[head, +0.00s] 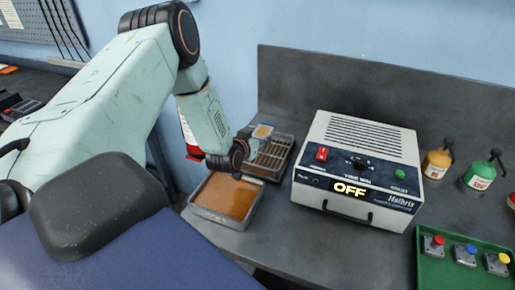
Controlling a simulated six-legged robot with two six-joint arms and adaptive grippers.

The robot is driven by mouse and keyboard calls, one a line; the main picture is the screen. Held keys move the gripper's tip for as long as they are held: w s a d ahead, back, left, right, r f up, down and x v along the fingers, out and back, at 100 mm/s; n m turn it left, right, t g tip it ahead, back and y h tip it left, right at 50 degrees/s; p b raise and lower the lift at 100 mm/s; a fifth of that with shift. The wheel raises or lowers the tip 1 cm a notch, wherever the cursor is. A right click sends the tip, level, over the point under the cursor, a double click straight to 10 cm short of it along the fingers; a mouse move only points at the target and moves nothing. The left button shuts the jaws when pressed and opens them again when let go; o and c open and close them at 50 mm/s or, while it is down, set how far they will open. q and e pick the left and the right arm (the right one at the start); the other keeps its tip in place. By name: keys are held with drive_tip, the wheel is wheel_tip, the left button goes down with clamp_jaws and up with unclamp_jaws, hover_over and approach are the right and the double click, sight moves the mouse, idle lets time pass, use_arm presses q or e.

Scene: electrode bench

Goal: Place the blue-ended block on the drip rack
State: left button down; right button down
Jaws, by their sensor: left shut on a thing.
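My left gripper (247,137) is shut on a small block (263,131) with an amber face and some blue at its edge, which I take as the blue-ended block. The gripper hides part of it. In the head view the block appears over the back end of the slotted grey drip rack (281,155); I cannot tell whether it touches the rack. My wrist covers the rack's left side. My right gripper is not in view.
An orange-filled tray (247,216) lies in front of the rack. A white box reading OFF (360,165) stands close to the right. Farther right are yellow (437,162) and green (482,175) bottles and a green tray (450,274) holding red-, blue- and yellow-topped pieces.

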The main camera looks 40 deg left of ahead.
use_arm(q)
drive_tip(key=shift+s+a+f, duration=0.1)
drive_tip(key=shift+s+f, duration=0.15)
drive_tip(key=shift+f, duration=0.5)
drive_tip(key=shift+s+a+f, duration=0.1)
drive_tip(key=shift+s+f, duration=0.15)
drive_tip(key=shift+f, duration=0.5)
drive_tip(key=shift+w+d+f, duration=0.1)
drive_tip(key=shift+w+f, duration=0.2)
drive_tip(key=shift+w, duration=0.15)
drive_tip(key=c, duration=0.9)
unclamp_jaws()
drive_tip(key=shift+d+f, duration=0.1)
drive_tip(key=o, duration=0.3)
drive_tip(key=shift+s+r, duration=0.2)
drive_tip(key=shift+s, duration=0.1)
drive_tip(key=shift+o, duration=0.4)
drive_tip(key=shift+s, duration=0.2)
drive_tip(key=shift+w+f, duration=0.1)
drive_tip(key=shift+w, duration=0.15)
drive_tip(key=shift+s+d, duration=0.1)
drive_tip(key=shift+s, duration=0.25)
drive_tip(key=p+v, duration=0.1)
drive_tip(key=v, duration=1)
drive_tip(key=shift+s+r, duration=0.25)
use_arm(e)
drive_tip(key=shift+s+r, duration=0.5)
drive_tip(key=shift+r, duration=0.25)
